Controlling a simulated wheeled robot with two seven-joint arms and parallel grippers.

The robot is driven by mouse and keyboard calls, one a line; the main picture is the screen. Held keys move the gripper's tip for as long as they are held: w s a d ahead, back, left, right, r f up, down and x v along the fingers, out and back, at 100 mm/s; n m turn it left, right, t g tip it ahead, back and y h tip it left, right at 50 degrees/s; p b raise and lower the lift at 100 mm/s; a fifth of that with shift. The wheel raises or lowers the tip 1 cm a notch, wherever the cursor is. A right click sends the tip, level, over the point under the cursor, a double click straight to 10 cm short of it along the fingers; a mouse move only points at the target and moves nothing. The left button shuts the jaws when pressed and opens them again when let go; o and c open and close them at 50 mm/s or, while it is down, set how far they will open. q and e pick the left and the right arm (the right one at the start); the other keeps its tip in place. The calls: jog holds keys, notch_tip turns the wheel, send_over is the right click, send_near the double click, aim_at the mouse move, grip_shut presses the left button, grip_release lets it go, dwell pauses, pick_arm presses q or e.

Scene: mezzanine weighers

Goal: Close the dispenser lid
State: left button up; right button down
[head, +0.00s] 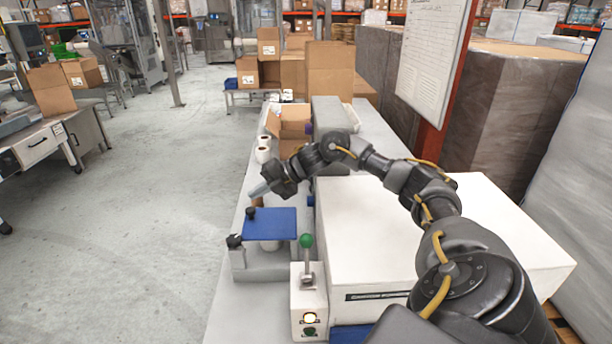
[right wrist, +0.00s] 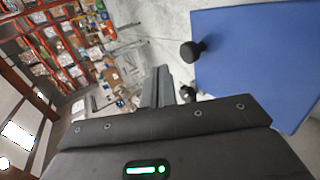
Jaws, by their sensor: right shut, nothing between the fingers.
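The blue panel (head: 270,223), which looks like the dispenser lid, shows above a light grey dispenser body (head: 262,268) on the bench. A black knob (head: 251,213) is at its far left corner. I cannot tell for sure how far the lid is tilted. In the right wrist view the lid (right wrist: 262,62) fills the upper right, with the knob (right wrist: 190,51) at its left edge. My right gripper (head: 258,190) is shut and empty, just beyond and above the lid's far left corner, apart from it. The fingers (right wrist: 158,88) also show shut in the wrist view. My left gripper is out of view.
A control box (head: 309,300) with a green-ball lever (head: 306,241) and a lit yellow button stands right of the dispenser. A large white housing (head: 372,235) lies under my right arm. White rolls (head: 263,153) and an open carton (head: 290,122) are farther back.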

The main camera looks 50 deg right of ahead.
jog(key=shift+w+a+f+b, duration=0.3)
jog(key=shift+w+f+b, duration=0.05)
jog(key=shift+f, duration=0.25)
jog(key=shift+w+a+f+b, duration=0.3)
jog(key=shift+a+f, duration=0.05)
jog(key=shift+f, duration=0.3)
jog(key=shift+w+a+f+b, duration=0.3)
jog(key=shift+w+f+b, duration=0.05)
jog(key=shift+f, duration=0.25)
notch_tip(320, 180, up, 5)
jog(key=p, duration=0.3)
jog(key=shift+s+r+b, duration=0.15)
jog(key=shift+r+b, duration=0.5)
jog(key=shift+r, duration=0.05)
notch_tip(320, 180, up, 6)
jog(key=b, duration=0.1)
send_over(251, 210)
jog(key=shift+s+a+r, duration=0.1)
jog(key=shift+s+r, duration=0.25)
jog(key=shift+r, duration=0.5)
